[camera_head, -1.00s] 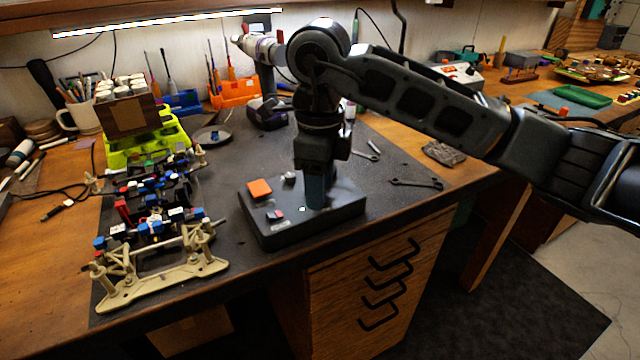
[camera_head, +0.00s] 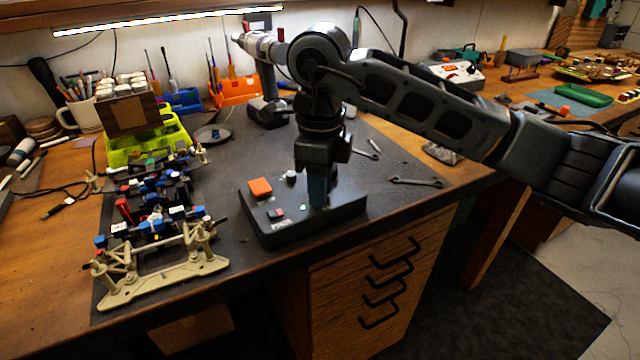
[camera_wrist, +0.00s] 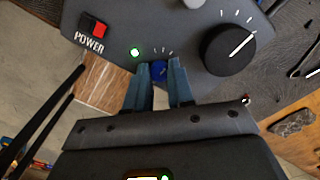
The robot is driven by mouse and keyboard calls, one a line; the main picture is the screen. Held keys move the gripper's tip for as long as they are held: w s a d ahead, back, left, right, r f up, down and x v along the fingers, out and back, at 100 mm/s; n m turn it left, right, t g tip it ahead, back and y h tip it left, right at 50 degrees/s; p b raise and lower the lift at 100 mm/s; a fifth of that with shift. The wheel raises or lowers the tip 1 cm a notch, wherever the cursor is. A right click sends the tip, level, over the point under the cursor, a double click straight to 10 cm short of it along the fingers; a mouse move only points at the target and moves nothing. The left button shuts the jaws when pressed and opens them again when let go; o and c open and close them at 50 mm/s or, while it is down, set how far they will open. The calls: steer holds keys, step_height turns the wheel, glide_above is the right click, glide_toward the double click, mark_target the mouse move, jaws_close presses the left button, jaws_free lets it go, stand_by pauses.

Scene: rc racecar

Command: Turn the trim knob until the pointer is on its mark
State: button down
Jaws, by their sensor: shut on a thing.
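The small blue trim knob (camera_wrist: 159,70) sits on the dark control box (camera_wrist: 125,15) between my fingers in the wrist view. Short white tick marks fan out just above it. The fingers hide its sides, and I cannot make out where its pointer is relative to the mark. My gripper (camera_wrist: 158,76) points down and is shut on the knob. In the head view my gripper (camera_head: 318,203) stands over the right part of the control box (camera_head: 270,238) and hides the knob.
A larger black knob (camera_wrist: 228,50) with a white pointer line is right of my fingers. A red power switch (camera_wrist: 93,27) and lit green lamp (camera_wrist: 135,52) are left. An orange block (camera_head: 260,187) is on the box. A car chassis (camera_head: 160,275) stands left; wrenches (camera_head: 415,181) lie right.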

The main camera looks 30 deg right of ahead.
steer(key=shift+f+n+b, duration=0.1)
steer(key=shift+n+b, duration=0.2)
steer(key=shift+b, duration=0.2)
steer(key=n+b, duration=0.2)
steer(key=b, duration=0.1)
steer(key=shift+f, duration=0.1)
steer(key=shift+n+b, duration=1.75)
steer(key=shift+n, duration=0.05)
steer(key=shift+r, duration=0.2)
steer(key=c, duration=1)
jaws_free()
step_height(320, 180, up, 8)
steer(key=shift+f, duration=0.1)
